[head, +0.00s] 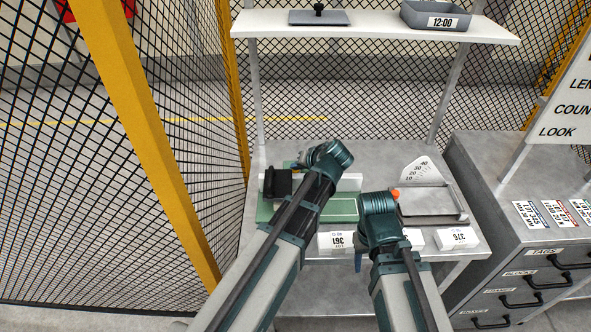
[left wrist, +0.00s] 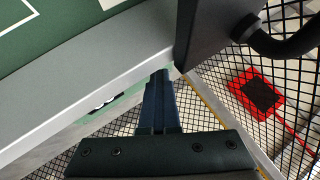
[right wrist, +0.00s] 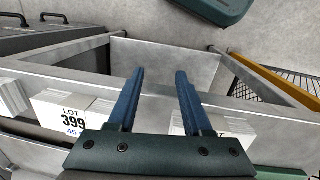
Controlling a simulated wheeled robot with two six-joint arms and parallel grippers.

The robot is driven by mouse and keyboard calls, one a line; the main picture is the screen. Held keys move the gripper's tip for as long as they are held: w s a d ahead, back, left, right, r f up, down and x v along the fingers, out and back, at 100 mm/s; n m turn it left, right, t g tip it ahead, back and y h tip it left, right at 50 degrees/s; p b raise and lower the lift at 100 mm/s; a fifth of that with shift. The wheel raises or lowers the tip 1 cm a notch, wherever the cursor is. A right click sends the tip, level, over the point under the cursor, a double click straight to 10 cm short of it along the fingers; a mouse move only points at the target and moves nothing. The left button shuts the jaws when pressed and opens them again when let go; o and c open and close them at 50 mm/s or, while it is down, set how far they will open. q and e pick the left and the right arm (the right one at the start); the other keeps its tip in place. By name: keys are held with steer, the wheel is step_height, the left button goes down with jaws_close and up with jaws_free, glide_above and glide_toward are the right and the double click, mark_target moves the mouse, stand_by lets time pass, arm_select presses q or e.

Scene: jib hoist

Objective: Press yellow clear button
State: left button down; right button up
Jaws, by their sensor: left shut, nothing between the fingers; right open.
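No yellow clear button can be made out in any view; my left arm covers part of the bench in the head view. My left gripper (left wrist: 158,78) is shut and empty in the left wrist view, its tips by the grey edge of a green board (left wrist: 60,40) and below a dark block with a black handle (left wrist: 208,30). In the head view the left gripper is mostly hidden by its arm. My right gripper (right wrist: 159,78) is open and empty in the right wrist view, over the bench front with white lot cards (right wrist: 73,112).
The green board (head: 340,208) and a black block (head: 279,182) lie on the bench. A grey tray (head: 430,220) and dial plate (head: 423,172) are at right. A shelf (head: 375,27) spans above. Mesh fencing with a yellow post (head: 140,130) closes the left. Drawers (head: 520,300) stand right.

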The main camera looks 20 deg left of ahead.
arm_select(q)
steer(key=shift+r, duration=0.1)
steer(key=shift+r+p, duration=0.75)
steer(key=shift+p, duration=0.1)
step_height(320, 180, up, 5)
steer(key=p, duration=0.5)
stand_by(0.5)
